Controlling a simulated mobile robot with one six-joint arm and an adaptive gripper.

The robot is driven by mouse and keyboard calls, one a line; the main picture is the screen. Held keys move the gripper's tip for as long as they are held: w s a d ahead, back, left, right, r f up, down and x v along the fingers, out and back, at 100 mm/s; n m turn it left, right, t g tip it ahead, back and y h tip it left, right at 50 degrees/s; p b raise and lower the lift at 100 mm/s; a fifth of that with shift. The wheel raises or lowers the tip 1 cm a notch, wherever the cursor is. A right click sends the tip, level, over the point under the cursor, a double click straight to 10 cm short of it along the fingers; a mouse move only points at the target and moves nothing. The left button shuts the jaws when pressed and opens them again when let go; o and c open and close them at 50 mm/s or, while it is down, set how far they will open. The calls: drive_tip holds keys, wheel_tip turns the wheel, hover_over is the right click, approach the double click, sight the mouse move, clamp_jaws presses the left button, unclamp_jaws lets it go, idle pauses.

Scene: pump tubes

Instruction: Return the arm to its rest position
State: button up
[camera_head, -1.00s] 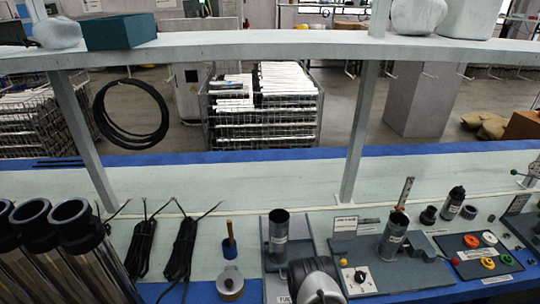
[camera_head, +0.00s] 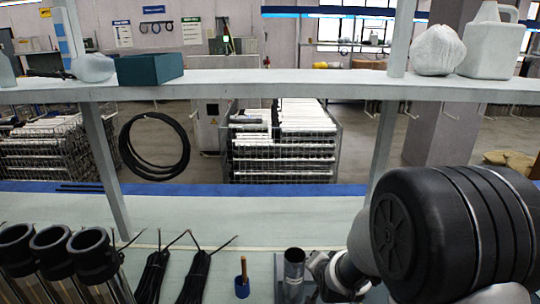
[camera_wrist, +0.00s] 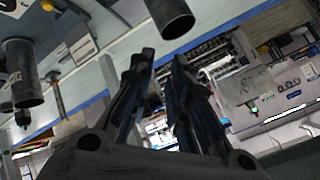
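My gripper (camera_wrist: 163,60) shows in the wrist view with its two dark fingers apart and nothing between them. A dark tube (camera_wrist: 170,18) is beyond the fingertips, apart from them. Another dark tube (camera_wrist: 23,75) is at the left of that view, which looks tilted. In the head view, my arm's large black joint (camera_head: 445,232) fills the lower right and hides much of the bench there. My fingers cannot be made out in the head view. A dark upright tube (camera_head: 293,270) stands just left of my arm.
A blue holder with a brush (camera_head: 242,288) is near the middle. A shelf (camera_head: 290,90) crosses above the bench, with posts (camera_head: 107,165).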

drive_tip(key=s+r+n+g, duration=0.3)
drive_tip(key=s+r+n, duration=0.2)
drive_tip(key=s+r, duration=0.95)
drive_tip(key=s+d+n+g, duration=0.1)
drive_tip(key=s+n+g, duration=0.1)
drive_tip(key=s, duration=1.7)
drive_tip(key=shift+d+r+n, duration=0.15)
drive_tip(key=shift+r+n, duration=0.25)
drive_tip(key=shift+n, duration=0.5)
